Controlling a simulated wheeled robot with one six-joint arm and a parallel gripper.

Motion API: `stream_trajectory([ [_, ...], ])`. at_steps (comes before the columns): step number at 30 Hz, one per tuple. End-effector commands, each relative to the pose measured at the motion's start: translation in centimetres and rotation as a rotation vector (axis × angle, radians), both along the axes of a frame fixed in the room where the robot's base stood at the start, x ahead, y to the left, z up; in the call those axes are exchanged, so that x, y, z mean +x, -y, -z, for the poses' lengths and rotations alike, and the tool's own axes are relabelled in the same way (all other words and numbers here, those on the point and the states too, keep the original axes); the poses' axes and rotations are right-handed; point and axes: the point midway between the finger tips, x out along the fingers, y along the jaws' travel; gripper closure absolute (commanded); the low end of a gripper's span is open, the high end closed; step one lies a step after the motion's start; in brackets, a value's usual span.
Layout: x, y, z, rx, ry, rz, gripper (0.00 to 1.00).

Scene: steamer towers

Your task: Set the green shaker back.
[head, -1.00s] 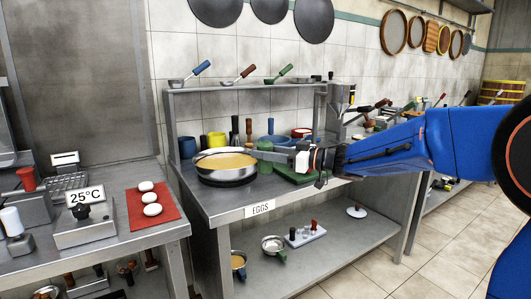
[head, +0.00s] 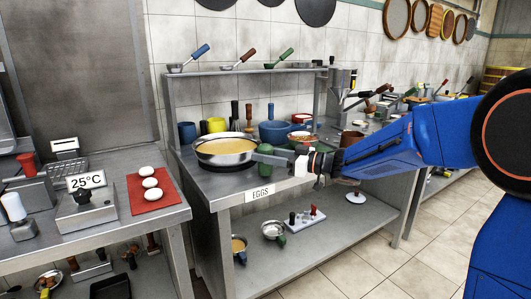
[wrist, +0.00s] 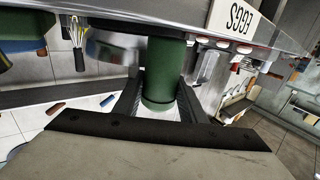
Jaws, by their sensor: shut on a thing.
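The green shaker (wrist: 163,75) stands between the two dark fingers of my gripper (wrist: 160,100) in the wrist view, and the fingers are shut on it. The wrist view is upside down, with the counter edge and the EGGS label behind the shaker.
A pan (head: 226,149) with yellow contents sits close left of my gripper. The EGGS label (head: 260,192) is on the counter's front edge.

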Motion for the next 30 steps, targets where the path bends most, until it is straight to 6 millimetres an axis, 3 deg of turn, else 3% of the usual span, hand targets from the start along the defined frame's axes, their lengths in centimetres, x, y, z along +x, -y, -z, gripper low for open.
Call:
stream_trajectory([
  [30, 0.04, -0.01, 0.74, 0.000, -0.001, 0.000, 1.00],
])
